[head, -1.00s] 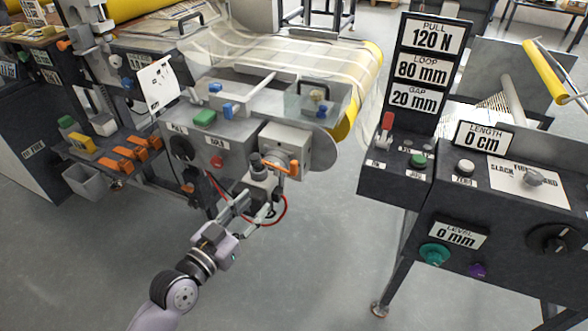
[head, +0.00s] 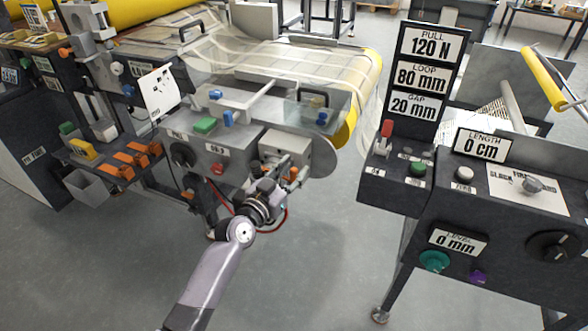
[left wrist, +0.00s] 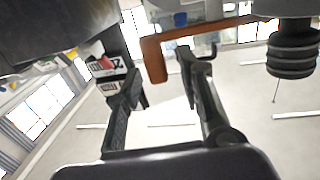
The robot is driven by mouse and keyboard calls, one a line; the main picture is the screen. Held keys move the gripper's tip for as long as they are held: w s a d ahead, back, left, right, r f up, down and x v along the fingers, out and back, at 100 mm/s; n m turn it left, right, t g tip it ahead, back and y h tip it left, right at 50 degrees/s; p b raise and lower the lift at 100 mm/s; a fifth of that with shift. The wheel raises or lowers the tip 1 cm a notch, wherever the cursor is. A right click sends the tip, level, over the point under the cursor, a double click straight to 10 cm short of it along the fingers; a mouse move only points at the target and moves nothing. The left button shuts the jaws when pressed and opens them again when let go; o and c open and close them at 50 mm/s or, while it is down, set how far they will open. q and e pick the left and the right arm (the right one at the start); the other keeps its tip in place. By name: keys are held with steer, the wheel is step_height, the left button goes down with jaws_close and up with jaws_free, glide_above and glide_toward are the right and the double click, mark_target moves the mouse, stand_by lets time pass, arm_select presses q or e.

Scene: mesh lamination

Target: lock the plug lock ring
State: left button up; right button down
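My left gripper (head: 288,172) is at the front of the light grey box (head: 297,146) on the machine's side and covers part of it. In the left wrist view its two dark fingers (left wrist: 160,75) stand apart with a gap between them. An orange lever-like part (left wrist: 154,60) shows beyond the fingertips; I cannot tell whether it is touched. In the head view a bit of orange (head: 293,174) shows beside the gripper. A dark ribbed plug-like part (left wrist: 292,52) hangs at the upper right of the wrist view. The lock ring itself is not clearly distinguishable. My right gripper is not in view.
A red cable (head: 284,222) loops below the gripper. A red button (head: 217,168) and a black knob (head: 182,154) are on the panel to the left. A dark control console (head: 400,190) stands to the right, with open floor between.

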arm_select(q)
steer(key=shift+w+d, duration=0.2)
steer(key=shift+w, duration=0.15)
jaws_close()
stand_by(0.3)
